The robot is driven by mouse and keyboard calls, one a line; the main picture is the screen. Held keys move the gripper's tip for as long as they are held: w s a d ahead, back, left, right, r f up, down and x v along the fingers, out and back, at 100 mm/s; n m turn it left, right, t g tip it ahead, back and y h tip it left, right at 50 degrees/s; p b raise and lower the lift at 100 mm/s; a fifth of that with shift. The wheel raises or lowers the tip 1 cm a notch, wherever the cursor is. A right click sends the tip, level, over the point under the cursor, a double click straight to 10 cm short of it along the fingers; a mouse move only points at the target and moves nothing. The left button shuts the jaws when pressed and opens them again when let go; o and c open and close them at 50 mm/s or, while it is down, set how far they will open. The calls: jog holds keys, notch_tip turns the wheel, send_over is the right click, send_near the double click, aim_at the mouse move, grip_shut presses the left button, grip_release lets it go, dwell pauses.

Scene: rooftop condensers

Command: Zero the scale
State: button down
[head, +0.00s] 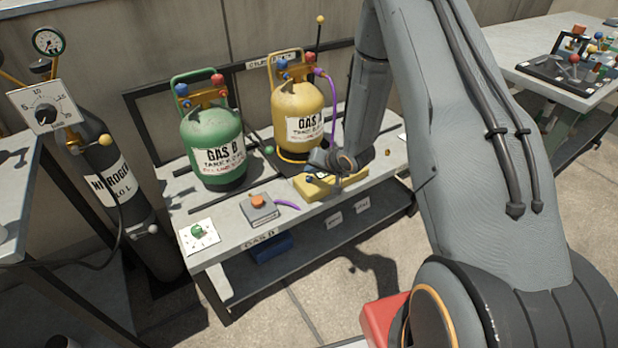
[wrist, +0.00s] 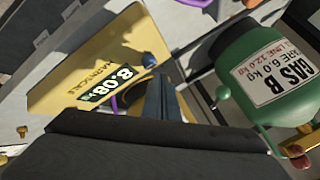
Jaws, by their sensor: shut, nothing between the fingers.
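In the wrist view the scale (wrist: 70,75) has a dark display (wrist: 108,90) reading 8.08. A small blue knob or button (wrist: 149,60) shows at its edge, just beyond my fingertips. My gripper (wrist: 165,78) is shut and empty, close to the blue part; I cannot tell whether they touch. In the head view my wrist hides part of the scale, and my fingers are hard to make out.
A green GAS B cylinder (head: 213,145) stands left on the bench. A grey box with an orange button (head: 258,203) and a white plate with a green knob (head: 199,233) lie at the front. A nitrogen cylinder (head: 110,180) stands further left. A purple hose (head: 331,100) hangs beside GAS A.

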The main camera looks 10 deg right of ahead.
jog(key=shift+f, duration=0.1)
jog(key=shift+f, duration=0.3)
jog(key=shift+f+b, duration=0.35)
jog(key=shift+f, duration=0.25)
dwell(1.0)
jog(key=shift+r, duration=0.1)
dwell(0.3)
jog(key=shift+r+p, duration=0.8)
jog(key=shift+r, duration=0.1)
jog(key=shift+r+p, duration=1.95)
jog(key=shift+r, duration=0.6)
